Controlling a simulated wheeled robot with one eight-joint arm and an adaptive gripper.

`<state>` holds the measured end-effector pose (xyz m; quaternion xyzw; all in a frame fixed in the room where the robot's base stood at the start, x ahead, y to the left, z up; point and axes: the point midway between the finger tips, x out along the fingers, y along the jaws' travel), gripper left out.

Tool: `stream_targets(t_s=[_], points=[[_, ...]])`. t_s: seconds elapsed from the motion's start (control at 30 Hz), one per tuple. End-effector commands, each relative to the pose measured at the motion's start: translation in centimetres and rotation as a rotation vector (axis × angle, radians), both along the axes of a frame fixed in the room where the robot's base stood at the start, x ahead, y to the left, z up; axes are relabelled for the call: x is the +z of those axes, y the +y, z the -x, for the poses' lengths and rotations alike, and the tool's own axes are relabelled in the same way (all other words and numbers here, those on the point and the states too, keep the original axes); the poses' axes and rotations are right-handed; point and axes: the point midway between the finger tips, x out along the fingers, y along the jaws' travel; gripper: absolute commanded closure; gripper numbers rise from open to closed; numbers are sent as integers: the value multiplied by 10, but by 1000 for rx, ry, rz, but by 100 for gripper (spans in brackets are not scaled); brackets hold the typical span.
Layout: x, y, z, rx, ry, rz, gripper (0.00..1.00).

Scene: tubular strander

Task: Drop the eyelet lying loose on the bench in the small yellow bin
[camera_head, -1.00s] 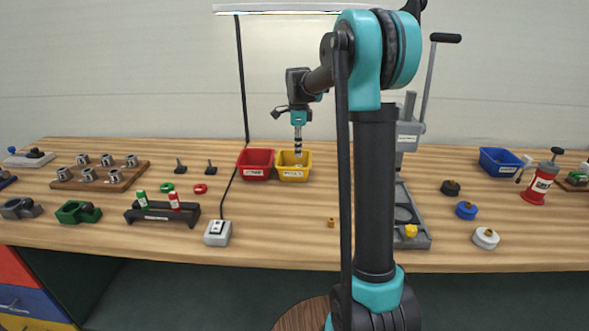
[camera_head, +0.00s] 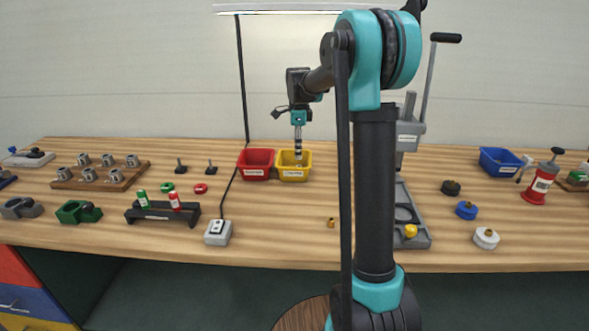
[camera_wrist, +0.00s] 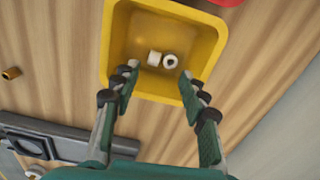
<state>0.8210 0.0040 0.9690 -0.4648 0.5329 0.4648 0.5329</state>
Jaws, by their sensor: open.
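The small yellow bin (camera_head: 293,176) stands at the back of the bench, just right of a red bin. My gripper (camera_head: 298,158) points down over it. In the wrist view the open, empty fingers (camera_wrist: 158,84) hang over the yellow bin (camera_wrist: 213,50). Two small pale ringed pieces (camera_wrist: 161,59) lie in the bin between the fingertips and are not gripped. A small brass piece, seemingly the loose eyelet (camera_head: 331,223), lies on the bench near its front, left of my arm column. It also shows at the left of the wrist view (camera_wrist: 11,73).
The red bin (camera_head: 256,174) touches or nearly touches the yellow one. A grey lever press (camera_head: 418,240) stands right of the brass piece, partly behind my arm. A grey switch box (camera_head: 218,232) is to the left. Bench around the brass piece is clear.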

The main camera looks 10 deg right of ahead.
Motion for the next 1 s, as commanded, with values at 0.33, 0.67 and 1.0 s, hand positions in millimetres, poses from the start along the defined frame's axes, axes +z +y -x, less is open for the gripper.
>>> stream_targets(t_s=[0.33, 0.67, 1.0], points=[[64, 0, 0, 0, 0, 0, 56], [109, 0, 0, 0, 0, 0, 56], [114, 0, 0, 0, 0, 0, 56]])
